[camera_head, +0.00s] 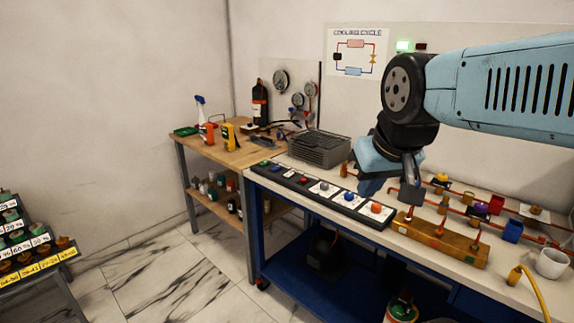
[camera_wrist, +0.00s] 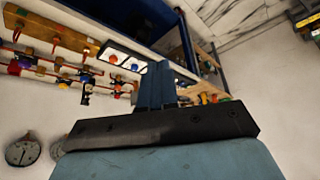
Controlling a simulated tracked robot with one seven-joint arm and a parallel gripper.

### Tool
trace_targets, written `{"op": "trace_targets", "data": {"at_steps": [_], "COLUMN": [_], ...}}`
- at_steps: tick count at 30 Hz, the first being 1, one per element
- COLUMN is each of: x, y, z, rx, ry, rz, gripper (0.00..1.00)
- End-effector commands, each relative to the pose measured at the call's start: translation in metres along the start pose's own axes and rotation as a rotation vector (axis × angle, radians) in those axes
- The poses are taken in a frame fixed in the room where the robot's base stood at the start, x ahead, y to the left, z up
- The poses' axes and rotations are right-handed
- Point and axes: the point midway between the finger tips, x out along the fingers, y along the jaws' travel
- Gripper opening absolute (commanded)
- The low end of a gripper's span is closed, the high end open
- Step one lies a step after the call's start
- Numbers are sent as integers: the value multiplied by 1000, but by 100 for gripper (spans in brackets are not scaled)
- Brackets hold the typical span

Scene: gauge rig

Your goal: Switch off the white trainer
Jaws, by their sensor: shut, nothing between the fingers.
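The trainer is a blue-framed bench (camera_head: 320,288) with a pale top and a white back panel (camera_head: 350,108). The panel carries a cooling cycle diagram (camera_head: 358,51), a lit green lamp (camera_head: 403,46) and a dark red lamp (camera_head: 421,47). A black strip of switch plates runs along the front edge, with a white knob (camera_head: 323,186), a blue knob (camera_head: 349,196) and an orange knob (camera_head: 376,208) among others. My gripper (camera_head: 368,191) is shut and empty above the strip's right part, apparently clear of it. Its closed fingers show in the wrist view (camera_wrist: 156,85).
A white mug (camera_head: 551,263) and yellow cable (camera_head: 530,285) are at the right. A wooden side table (camera_head: 225,158) holds bottles and meters.

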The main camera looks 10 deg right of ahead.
Motion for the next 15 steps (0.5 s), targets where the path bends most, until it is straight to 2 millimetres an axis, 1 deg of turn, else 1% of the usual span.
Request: {"op": "trace_targets", "data": {"at_steps": [7, 9, 11, 13, 15], "x": [0, -1, -1, -1, -1], "y": [0, 0, 0, -1, -6], "z": [0, -3, -10, -22, -39], "rx": [0, -3, -10, -24, -45], "ry": [0, -1, -3, -10, -18], "rz": [0, 1, 4, 9, 15], "gripper": [0, 0, 0, 0, 0]}}
